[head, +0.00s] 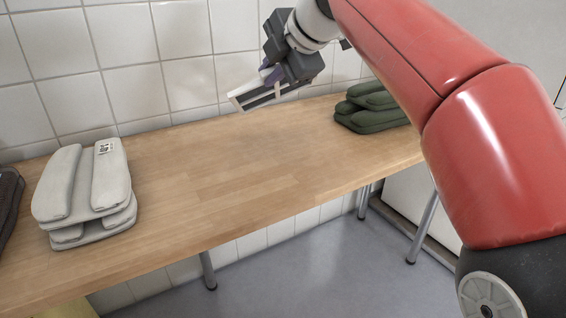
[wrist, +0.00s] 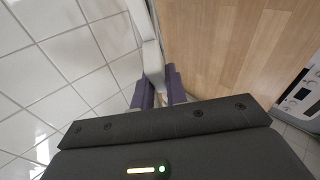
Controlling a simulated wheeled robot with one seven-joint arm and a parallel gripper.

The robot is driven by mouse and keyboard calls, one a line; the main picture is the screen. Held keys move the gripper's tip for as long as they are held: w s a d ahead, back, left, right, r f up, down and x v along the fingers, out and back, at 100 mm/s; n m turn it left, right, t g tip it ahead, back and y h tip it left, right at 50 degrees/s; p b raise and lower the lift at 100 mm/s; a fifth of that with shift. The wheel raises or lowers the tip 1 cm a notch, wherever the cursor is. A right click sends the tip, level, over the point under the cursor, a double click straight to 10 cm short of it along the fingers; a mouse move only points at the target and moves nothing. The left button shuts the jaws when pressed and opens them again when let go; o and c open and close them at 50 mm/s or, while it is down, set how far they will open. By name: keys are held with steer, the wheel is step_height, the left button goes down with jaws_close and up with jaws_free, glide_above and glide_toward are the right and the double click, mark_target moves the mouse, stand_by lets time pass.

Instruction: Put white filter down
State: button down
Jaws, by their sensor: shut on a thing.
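The white filter (head: 244,97) is a pale, flat, thin piece held in the air above the back part of the wooden table (head: 215,178), near the tiled wall. My gripper (head: 272,75) is shut on one end of it. In the wrist view, the purple fingers of my gripper (wrist: 162,92) close on the white filter (wrist: 151,50), which extends away from them. Its far end runs out of the wrist view's top edge. A gap to the tabletop seems to show, but its exact height is hard to tell.
A stack of folded grey towels (head: 85,193) lies at the table's left, with a dark item (head: 8,200) beyond it. Folded green towels (head: 371,108) lie at the right rear. The tabletop between the stacks is clear. The tiled wall (head: 130,55) stands close behind.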

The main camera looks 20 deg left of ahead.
step_height(320, 180, down, 8)
steer(key=b, duration=0.6)
steer(key=shift+r, duration=0.25)
steer(key=c, duration=1.6)
jaws_free()
steer(key=shift+o, duration=0.2)
steer(key=p+v, duration=0.1)
steer(key=v, duration=0.7)
step_height(320, 180, up, 8)
steer(key=s+d+p, duration=0.1)
steer(key=d+p, duration=0.1)
steer(key=p, duration=0.4)
steer(key=shift+s+f+p, duration=0.15)
steer(key=shift+p, duration=0.2)
